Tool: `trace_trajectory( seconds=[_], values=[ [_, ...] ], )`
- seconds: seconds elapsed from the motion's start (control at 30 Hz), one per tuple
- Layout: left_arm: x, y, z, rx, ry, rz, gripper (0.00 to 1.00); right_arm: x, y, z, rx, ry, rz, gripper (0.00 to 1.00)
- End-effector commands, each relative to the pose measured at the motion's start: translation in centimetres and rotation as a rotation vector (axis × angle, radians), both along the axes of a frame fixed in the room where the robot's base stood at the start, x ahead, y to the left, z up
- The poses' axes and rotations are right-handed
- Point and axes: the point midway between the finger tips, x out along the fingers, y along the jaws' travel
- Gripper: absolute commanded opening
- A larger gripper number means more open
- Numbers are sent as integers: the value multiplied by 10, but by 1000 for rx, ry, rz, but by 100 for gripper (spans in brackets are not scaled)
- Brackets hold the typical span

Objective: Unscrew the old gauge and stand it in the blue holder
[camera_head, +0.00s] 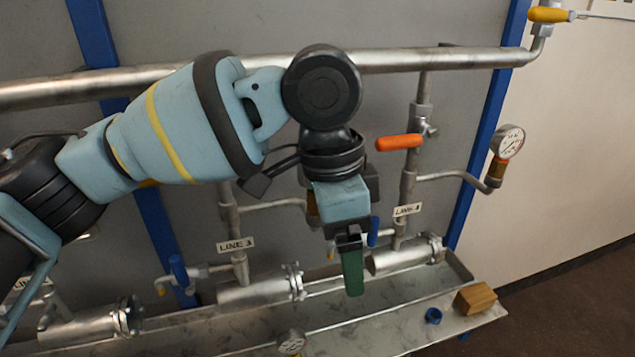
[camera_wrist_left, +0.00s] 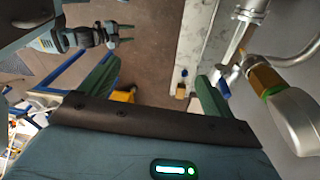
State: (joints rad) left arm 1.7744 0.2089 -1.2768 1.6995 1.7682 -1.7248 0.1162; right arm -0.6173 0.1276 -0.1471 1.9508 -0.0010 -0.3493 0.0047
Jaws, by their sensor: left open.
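My left gripper (camera_head: 352,275) hangs in front of the LINE 3 pipework with its fingers down. In the left wrist view its two green fingers (camera_wrist_left: 153,90) are wide apart with nothing between them. A grey rounded gauge body (camera_wrist_left: 297,122) with a brass nut (camera_wrist_left: 264,78) is on a pipe to the right, outside the fingers. In the head view the gripper hides most of that spot. Another gauge (camera_head: 508,141), white-faced, is mounted upright on the LINE 4 branch. A third gauge (camera_head: 290,343) is at the tray's front. The blue holder (camera_head: 433,315) is small and round, on the tray's right end.
A wooden block (camera_head: 475,298) lies beside the holder. The long metal tray (camera_head: 385,325) runs below flanged vessels (camera_head: 262,289). An orange valve handle (camera_head: 399,142) sticks out right of my wrist. My right gripper (camera_wrist_left: 120,33) is far off in the wrist view, its fingers apart.

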Motion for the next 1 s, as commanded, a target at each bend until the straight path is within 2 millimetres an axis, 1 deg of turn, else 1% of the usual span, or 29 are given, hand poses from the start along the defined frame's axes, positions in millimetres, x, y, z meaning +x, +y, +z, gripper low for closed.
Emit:
trace_trajectory(
  seconds=[0.03, 0.1, 0.4, 1.0],
  values=[
    [-1, -2, -7, -14, 7, -7, 88, 0, 0, 0, 0, -1, 0, 43],
    [-3, -5, -15, -33, 10, -15, 88, 0, 0, 0, 0, -1, 0, 43],
    [-8, -15, -47, -121, 21, -29, 88, 1, 0, 1, 0, -2, 0, 43],
    [-20, -29, -102, -309, 38, 18, 88, 1, 0, 1, 0, -2, 0, 43]
  ],
)
